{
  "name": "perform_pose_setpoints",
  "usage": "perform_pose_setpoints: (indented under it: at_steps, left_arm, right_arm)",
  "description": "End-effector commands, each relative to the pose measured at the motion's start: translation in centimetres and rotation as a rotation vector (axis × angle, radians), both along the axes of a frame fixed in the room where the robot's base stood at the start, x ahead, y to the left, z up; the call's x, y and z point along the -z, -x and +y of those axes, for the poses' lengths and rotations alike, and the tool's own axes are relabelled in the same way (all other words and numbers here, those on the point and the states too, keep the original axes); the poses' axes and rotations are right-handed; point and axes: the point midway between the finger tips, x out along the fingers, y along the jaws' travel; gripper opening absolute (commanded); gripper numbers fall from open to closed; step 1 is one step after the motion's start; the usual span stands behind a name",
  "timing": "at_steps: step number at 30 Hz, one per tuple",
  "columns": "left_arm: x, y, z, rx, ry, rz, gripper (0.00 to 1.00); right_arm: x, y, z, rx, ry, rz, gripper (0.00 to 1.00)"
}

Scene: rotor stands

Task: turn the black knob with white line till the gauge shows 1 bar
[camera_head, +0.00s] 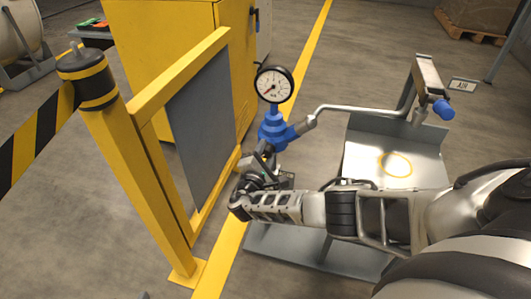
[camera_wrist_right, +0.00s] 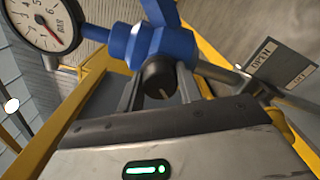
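The black knob (camera_wrist_right: 159,78) sits on the underside of the blue regulator (camera_head: 273,130), which also shows in the wrist view (camera_wrist_right: 150,42). A short pale line shows on the knob's face. The round white gauge (camera_head: 273,84) stands on top of the regulator; its needle points to the lower left in the head view, and its digits are too small there. The gauge is cut off in the wrist view (camera_wrist_right: 38,18). My right gripper (camera_wrist_right: 160,88) has one finger on each side of the knob, very close to it; contact is unclear. My left gripper is not in view.
A yellow-framed grey panel (camera_head: 203,125) and a yellow post (camera_head: 140,165) stand left of the regulator. A grey pipe (camera_head: 360,110) runs right to a bracket with a blue end (camera_head: 443,109). A metal stand (camera_head: 350,150) lies behind my right arm.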

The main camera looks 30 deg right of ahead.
Motion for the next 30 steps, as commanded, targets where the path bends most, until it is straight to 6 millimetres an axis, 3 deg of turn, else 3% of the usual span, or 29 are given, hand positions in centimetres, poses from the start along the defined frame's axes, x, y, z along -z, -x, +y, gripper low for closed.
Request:
perform_pose_setpoints:
  at_steps: [14, 30]
  left_arm:
    - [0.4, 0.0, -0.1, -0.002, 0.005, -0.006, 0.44]
    - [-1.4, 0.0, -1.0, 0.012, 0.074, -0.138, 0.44]
  right_arm:
    - [0.2, 0.1, 0.1, 0.0, -0.043, -0.047, 0.13]
    - [0.4, 0.1, 0.1, 0.002, -0.314, -0.367, 0.13]
